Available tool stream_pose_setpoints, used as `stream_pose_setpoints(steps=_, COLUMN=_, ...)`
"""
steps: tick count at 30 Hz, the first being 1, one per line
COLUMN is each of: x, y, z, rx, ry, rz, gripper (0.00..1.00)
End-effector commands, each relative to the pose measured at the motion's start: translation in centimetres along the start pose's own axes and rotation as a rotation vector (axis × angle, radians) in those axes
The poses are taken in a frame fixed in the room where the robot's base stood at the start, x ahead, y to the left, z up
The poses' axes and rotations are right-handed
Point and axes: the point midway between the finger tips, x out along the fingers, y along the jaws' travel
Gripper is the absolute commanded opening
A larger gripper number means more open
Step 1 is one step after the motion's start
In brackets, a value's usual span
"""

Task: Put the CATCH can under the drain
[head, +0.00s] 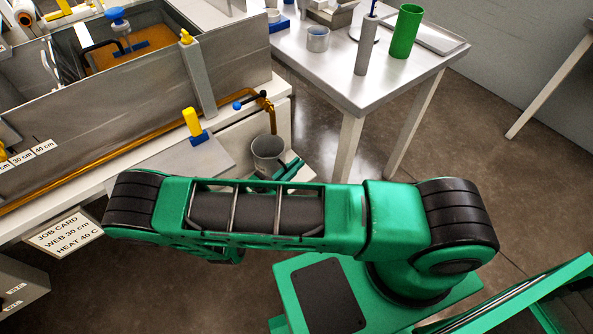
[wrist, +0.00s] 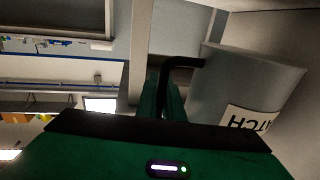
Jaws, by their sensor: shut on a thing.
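The grey CATCH can (head: 268,153) is upright at the right end of the bath in the head view. My gripper (head: 288,168) is beside it. In the wrist view the can (wrist: 245,85), with part of its label showing, is right of my gripper (wrist: 163,95), whose green fingers are shut on its black handle (wrist: 181,62). The brass drain pipe (head: 271,119) bends down at the bath's corner, and its end appears just above the can's mouth. I cannot tell whether the can's base rests on the pale ledge or hangs just above it.
A steel table (head: 330,60) behind holds a green cylinder (head: 406,32), a grey cylinder (head: 366,48) and a small cup (head: 318,39). A job card (head: 66,233) hangs at front left.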

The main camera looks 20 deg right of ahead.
Motion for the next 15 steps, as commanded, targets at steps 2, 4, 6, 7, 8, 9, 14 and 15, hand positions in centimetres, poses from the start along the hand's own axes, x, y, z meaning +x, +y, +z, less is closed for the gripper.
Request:
stream_pose_setpoints(steps=2, x=1.4, y=0.0, z=0.8, rx=-0.001, ry=0.002, rz=0.003, gripper=0.0)
stream_pose_setpoints(steps=4, x=2.3, y=-0.1, z=1.2, rx=0.0, ry=0.002, rz=0.004, gripper=0.0)
stream_pose_setpoints(steps=6, x=2.9, y=-0.1, z=1.5, rx=0.001, ry=0.002, rz=0.004, gripper=0.0)
stream_pose_setpoints(steps=7, x=3.0, y=-0.1, z=1.6, rx=0.001, ry=0.002, rz=0.003, gripper=0.0)
stream_pose_setpoints(steps=8, x=3.1, y=-0.1, z=1.7, rx=0.001, ry=0.001, rz=0.003, gripper=0.0)
stream_pose_setpoints(steps=9, x=3.2, y=-0.1, z=1.8, rx=0.001, ry=0.001, rz=0.003, gripper=0.0)
stream_pose_setpoints(steps=14, x=3.2, y=-0.1, z=3.2, rx=0.001, ry=0.001, rz=0.003, gripper=0.0)
stream_pose_setpoints(steps=15, x=3.2, y=-0.1, z=3.7, rx=-0.001, ry=0.001, rz=0.003, gripper=0.0)
